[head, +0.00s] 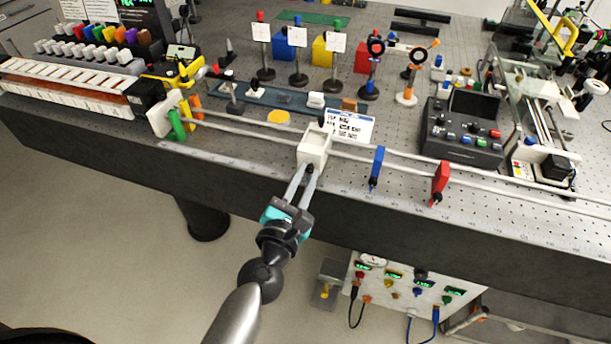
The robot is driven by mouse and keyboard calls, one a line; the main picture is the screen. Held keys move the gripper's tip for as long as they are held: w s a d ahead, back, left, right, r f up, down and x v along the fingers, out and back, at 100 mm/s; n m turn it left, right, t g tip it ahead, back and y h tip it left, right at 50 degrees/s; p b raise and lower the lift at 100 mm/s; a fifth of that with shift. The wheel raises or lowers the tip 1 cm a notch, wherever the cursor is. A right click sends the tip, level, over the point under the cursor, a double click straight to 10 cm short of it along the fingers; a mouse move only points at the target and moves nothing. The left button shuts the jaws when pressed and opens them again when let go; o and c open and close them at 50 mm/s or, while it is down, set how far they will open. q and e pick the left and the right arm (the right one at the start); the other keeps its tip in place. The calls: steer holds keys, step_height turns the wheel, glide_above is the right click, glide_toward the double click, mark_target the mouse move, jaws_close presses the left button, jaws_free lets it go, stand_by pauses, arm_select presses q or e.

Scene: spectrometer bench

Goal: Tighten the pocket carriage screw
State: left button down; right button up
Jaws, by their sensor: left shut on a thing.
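The white pocket carriage (309,152) sits on the two pale rails along the front edge of the bench. Its screw (309,169) is a small dark knob low on the carriage's front face, partly hidden by fingertips. My left gripper (307,173) reaches up from the bottom of the head view, with its two grey fingers shut on the screw. How far the screw is turned cannot be seen. My right gripper is not in view.
A blue stop (378,166) and a red stop (440,181) sit on the rails to the right. A black control box (462,130) stands further right.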

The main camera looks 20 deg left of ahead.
arm_select(q)
steer(key=shift+m, duration=0.3)
steer(key=m+p, duration=0.2)
steer(key=m, duration=0.3)
steer(key=shift+r, duration=0.1)
steer(key=m+p, duration=0.3)
steer(key=m, duration=0.2)
steer(key=shift+m, duration=0.3)
steer(key=m+p, duration=0.2)
steer(key=m, duration=0.3)
steer(key=shift+p, duration=0.35)
steer(key=m+p, duration=0.2)
steer(key=m, duration=0.3)
steer(key=shift+m, duration=0.4)
steer(key=c, duration=0.8)
jaws_free()
